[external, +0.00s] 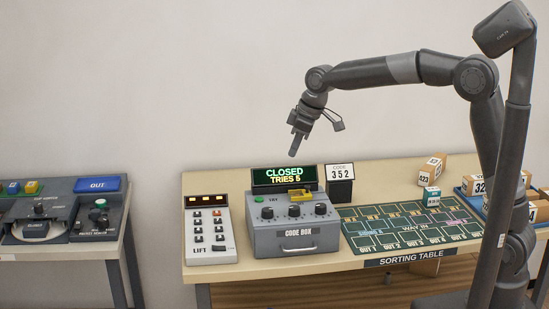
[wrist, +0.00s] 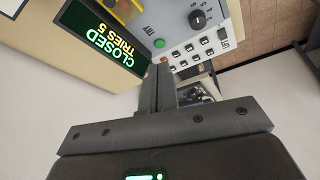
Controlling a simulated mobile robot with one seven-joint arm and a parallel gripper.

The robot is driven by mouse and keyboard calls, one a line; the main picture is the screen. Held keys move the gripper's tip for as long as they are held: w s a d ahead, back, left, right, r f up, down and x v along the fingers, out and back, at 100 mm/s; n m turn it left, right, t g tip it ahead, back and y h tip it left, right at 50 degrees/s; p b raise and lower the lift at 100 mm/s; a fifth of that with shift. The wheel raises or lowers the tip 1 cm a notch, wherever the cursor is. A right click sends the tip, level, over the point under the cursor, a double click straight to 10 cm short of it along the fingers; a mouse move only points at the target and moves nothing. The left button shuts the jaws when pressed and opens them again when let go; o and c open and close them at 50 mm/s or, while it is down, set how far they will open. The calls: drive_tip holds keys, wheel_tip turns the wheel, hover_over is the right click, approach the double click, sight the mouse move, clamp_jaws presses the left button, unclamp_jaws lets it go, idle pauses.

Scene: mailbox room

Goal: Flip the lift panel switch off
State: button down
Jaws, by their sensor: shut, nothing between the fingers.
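The white lift panel (external: 204,256) lies at the left end of the sorting table, with rows of dark switches, a reddish button (external: 217,213) near its top and a dark display (external: 207,200) with amber lights behind. In the wrist view the panel (wrist: 185,43) lies beyond my fingertips, with the red button (wrist: 176,53) near its edge. Which control is the lift switch, and its position, I cannot tell. My gripper (external: 294,146) is shut and empty, fingers pointing down, in the air above the code box, apart from the panel. In the wrist view its fingers (wrist: 161,72) are together.
The grey code box (external: 285,245) stands right of the panel, its screen (external: 283,177) reading CLOSED, TRIES 5. A 352 sign (external: 340,172), green sorting mat (external: 400,232) and small boxes are further right. Another console (external: 60,215) stands on a separate left table.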

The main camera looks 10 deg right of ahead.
sight(222, 248)
drive_tip(key=s+a+f+n+g, duration=0.1)
drive_tip(key=s+a+f, duration=0.3)
drive_tip(key=a, duration=0.5)
drive_tip(key=s+a+f+n+g, duration=0.1)
drive_tip(key=s+a+f+n, duration=0.2)
drive_tip(key=a, duration=0.6)
drive_tip(key=shift+s+a+f, duration=0.2)
drive_tip(key=shift+s+f, duration=0.35)
drive_tip(key=shift+s, duration=0.25)
drive_tip(key=x, duration=1.4)
drive_tip(key=shift+d, duration=0.15)
drive_tip(key=shift+f, duration=0.3)
drive_tip(key=shift+d, duration=0.85)
